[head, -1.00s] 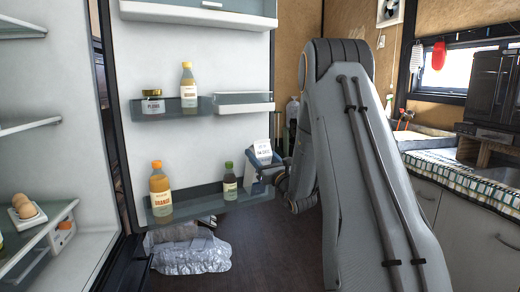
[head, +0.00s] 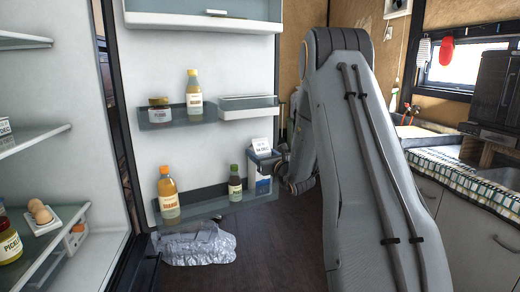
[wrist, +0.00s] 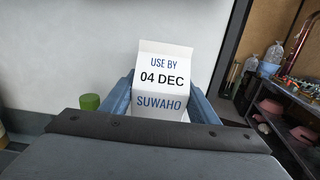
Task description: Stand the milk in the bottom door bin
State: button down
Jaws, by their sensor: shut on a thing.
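The milk is a white carton (head: 260,149) with a "04 DEC" label and blue on its lower part. It is nearly upright at the right end of the bottom door bin (head: 190,214). In the wrist view the carton (wrist: 163,75) fills the space between the blue-grey fingers of my gripper (wrist: 160,106). My gripper (head: 277,164) is shut on it from the right in the head view. I cannot tell whether the carton's base touches the bin floor.
An orange-capped bottle (head: 168,194) and a small green-capped bottle (head: 235,184) stand in the same bin. A jar (head: 159,110) and another bottle (head: 194,93) are in the bin above. A crumpled silvery bag (head: 195,245) lies on the floor below.

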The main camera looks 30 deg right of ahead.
jog(key=shift+w+r+p, duration=0.2)
jog(key=shift+r+p, duration=0.2)
notch_tip(320, 180, down, 2)
jog(key=shift+w+d+f+g+b, duration=0.2)
jog(key=shift+g+b, duration=0.1)
jog(key=shift+b, duration=0.1)
jog(key=shift+a+f, duration=0.3)
jog(key=shift+f, duration=0.15)
jog(key=shift+f+b, duration=0.15)
jog(key=shift+b, duration=0.15)
jog(key=c, duration=0.7)
grip_release()
jog(key=shift+f, duration=0.1)
